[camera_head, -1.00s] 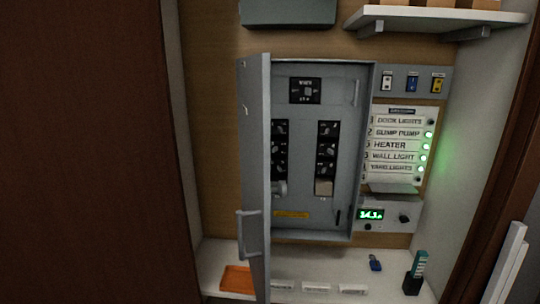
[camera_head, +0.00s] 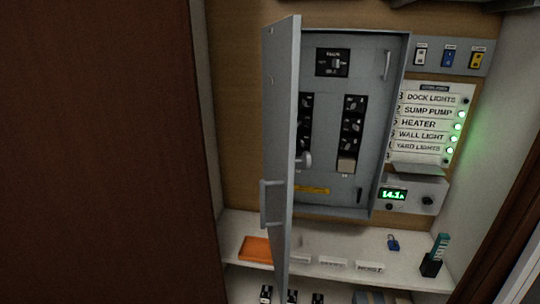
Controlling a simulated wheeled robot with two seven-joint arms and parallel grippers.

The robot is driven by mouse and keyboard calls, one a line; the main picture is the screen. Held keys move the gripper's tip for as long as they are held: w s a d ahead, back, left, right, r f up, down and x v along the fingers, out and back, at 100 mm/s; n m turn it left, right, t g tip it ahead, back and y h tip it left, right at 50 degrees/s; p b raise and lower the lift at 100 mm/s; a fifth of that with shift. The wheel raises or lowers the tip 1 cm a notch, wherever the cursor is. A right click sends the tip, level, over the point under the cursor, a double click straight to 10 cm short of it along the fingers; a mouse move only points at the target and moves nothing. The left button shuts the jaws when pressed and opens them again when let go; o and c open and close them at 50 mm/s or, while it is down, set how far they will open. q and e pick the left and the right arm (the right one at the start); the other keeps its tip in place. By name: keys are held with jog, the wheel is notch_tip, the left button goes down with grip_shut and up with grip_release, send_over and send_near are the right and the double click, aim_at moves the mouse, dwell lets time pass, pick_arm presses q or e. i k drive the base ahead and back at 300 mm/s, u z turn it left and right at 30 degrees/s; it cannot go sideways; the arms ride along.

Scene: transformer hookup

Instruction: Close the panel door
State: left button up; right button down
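The grey panel door (camera_head: 281,150) is hinged on the left side of the grey electrical panel (camera_head: 378,110) and stands wide open, pointing toward me. Its handle (camera_head: 268,203) is on the near part of the door, facing left. Inside the panel are a main switch (camera_head: 333,62) at the top and two columns of black breakers (camera_head: 352,125); the door edge partly hides the left column. Neither of my grippers shows in this view.
A shelf (camera_head: 235,232) below holds an orange tray (camera_head: 256,249), white labels (camera_head: 369,267), a blue padlock (camera_head: 393,242) and a black holder (camera_head: 431,265). A label board (camera_head: 428,124) with green lights and a meter (camera_head: 410,193) are at right. A brown door (camera_head: 100,150) fills the left.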

aim_at(281, 39)
jog(key=u, duration=1.1)
jog(key=k, duration=0.6)
jog(key=z, duration=1.2)
